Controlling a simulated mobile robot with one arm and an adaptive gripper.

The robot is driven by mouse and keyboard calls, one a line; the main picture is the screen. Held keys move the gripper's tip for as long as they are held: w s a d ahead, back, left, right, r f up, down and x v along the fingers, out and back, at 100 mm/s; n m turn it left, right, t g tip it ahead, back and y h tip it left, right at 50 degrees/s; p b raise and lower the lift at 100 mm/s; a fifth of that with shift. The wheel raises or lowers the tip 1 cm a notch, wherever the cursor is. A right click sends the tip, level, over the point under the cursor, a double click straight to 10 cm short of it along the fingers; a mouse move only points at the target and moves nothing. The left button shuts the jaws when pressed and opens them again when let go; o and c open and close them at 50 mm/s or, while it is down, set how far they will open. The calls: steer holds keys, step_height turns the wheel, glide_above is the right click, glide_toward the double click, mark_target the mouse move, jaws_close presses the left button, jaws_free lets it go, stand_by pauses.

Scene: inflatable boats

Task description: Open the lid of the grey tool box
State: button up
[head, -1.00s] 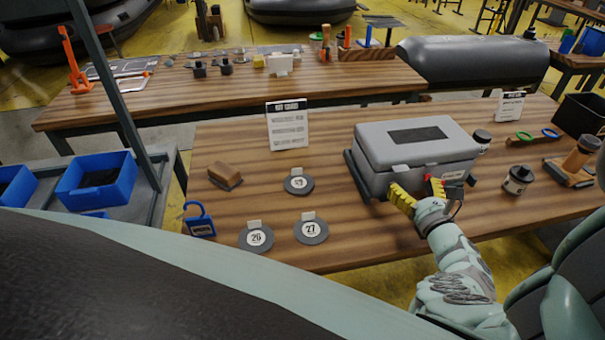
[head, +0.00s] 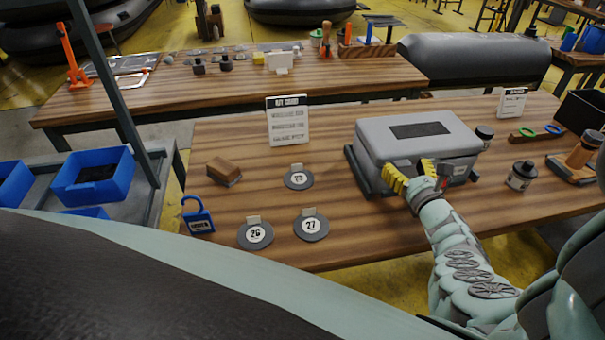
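The grey tool box (head: 375,152) sits on the wooden table toward the right. Its grey lid (head: 455,137), with a dark panel on top, is down. My gripper (head: 411,174), with yellow finger pads, is at the front side of the box, just below the lid edge. Its two fingers are spread apart, one to the left and one to the right, with nothing seen between them. I cannot tell whether the fingers touch the box. The gripper hides part of the box's front and any right-hand latch.
A card (head: 288,122) stands left of the box. Grey discs (head: 311,224), a brown block (head: 224,171) and a blue padlock (head: 198,216) lie on the left. The table between discs and box is clear.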

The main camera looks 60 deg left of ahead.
jaws_close()
stand_by(0.3)
steer(key=shift+r, duration=0.1)
